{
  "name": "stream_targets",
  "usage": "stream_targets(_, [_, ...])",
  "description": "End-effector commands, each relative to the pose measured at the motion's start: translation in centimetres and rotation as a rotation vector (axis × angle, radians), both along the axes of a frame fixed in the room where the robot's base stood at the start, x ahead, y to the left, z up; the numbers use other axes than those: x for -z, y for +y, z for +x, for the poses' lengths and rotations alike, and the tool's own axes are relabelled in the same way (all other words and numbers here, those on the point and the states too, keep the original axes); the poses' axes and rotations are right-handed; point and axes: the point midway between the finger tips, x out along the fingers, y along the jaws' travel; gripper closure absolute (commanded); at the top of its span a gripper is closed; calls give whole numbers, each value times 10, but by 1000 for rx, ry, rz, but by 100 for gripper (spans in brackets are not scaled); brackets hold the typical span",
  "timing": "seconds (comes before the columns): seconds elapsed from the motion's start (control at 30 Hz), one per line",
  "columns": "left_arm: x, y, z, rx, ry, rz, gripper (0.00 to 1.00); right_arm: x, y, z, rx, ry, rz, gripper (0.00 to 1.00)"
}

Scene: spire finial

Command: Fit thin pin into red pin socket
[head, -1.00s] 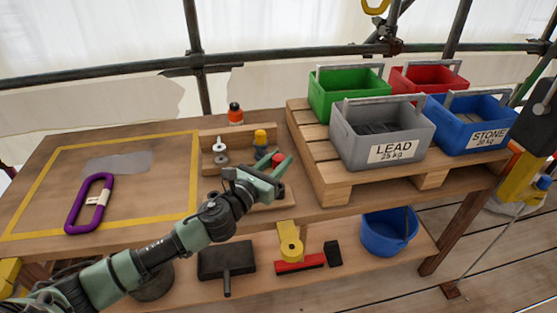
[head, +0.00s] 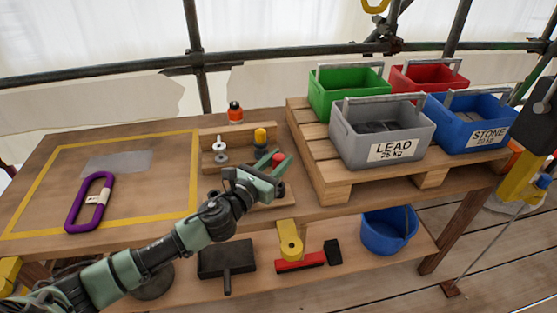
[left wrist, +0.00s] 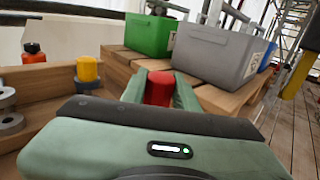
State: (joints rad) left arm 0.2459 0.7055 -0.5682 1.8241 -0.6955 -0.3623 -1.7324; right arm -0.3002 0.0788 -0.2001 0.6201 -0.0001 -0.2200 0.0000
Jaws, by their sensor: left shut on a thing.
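My left gripper (head: 279,164) reaches over the wooden rack (head: 236,133) on the workbench. It is shut on a red cylinder (left wrist: 160,88), which stands between its two green fingers in the left wrist view. In the head view only the top of this red cylinder shows, by the fingertips. Its lower part is hidden, so I cannot tell whether it is the thin pin's head or part of the socket. A yellow-topped piece (head: 260,137) and a pale metal pin with discs (head: 219,152) stand in the rack to the left. My right gripper is not in view.
A pallet (head: 334,181) with grey (head: 345,148), green, blue and red crates stands close to the right of the gripper. An orange bottle (head: 235,114) stands behind the rack. A purple carabiner (head: 74,206) lies inside the yellow-taped area at left, which has free room.

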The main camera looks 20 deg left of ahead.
Motion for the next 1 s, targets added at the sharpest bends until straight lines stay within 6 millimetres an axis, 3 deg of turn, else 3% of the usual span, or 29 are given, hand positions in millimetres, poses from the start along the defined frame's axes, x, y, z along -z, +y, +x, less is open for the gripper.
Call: stream_targets(1.0, [27,0,0,0,0,0,100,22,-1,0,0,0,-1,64])
